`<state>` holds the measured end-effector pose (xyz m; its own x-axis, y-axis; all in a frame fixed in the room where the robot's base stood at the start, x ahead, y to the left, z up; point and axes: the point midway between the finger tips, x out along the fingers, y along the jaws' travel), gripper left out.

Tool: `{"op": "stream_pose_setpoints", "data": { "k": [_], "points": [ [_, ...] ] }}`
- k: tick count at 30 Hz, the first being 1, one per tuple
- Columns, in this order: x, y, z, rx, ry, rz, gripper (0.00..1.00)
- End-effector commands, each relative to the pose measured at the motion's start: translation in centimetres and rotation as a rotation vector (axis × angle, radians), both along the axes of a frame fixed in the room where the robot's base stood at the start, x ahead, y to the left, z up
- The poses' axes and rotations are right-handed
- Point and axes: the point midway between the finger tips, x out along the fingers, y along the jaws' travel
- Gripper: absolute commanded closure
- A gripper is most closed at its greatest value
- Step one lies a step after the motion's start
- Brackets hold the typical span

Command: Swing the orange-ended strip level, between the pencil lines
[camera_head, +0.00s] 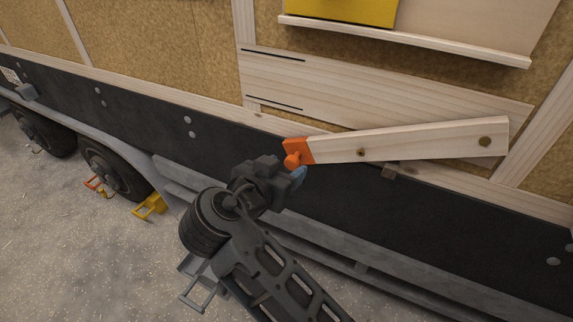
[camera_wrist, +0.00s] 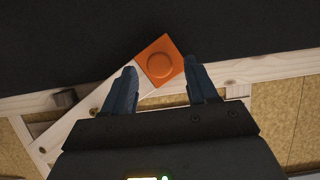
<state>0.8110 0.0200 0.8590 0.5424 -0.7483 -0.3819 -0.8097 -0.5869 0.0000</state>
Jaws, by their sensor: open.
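The pale wooden strip (camera_head: 415,139) is bolted near its right end, at a round dark bolt (camera_head: 485,141). It is tilted across the backing board (camera_head: 385,92), and its orange end (camera_head: 305,150) with a round knob hangs below the lower of the two dark pencil lines (camera_head: 274,102). The upper line (camera_head: 273,54) is near the board's top edge. My gripper (camera_head: 297,175) is open just below the orange end. In the wrist view my fingers (camera_wrist: 161,68) lie on either side of the orange end (camera_wrist: 160,62), with gaps visible; depth is unclear.
A small brown block (camera_head: 389,171) sits under the strip's middle. A ledge (camera_head: 405,40) with a yellow panel (camera_head: 355,10) is above the board. The black trailer side (camera_head: 225,133) lies below, with wheels (camera_head: 112,167) and a yellow step-like piece (camera_head: 150,206) at left.

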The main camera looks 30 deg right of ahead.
Motion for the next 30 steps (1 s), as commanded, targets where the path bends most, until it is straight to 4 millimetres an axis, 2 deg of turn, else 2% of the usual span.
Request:
{"op": "stream_pose_setpoints", "data": {
  "k": [6, 14, 30],
  "points": [
    [0.93, -1.32, -0.69, 0.002, 0.001, 0.000, 0.42],
    [1.03, -1.42, -0.75, 0.001, 0.000, 0.001, 0.42],
    [1.01, -1.39, -0.73, 0.000, 0.001, 0.001, 0.92]
  ]
}}
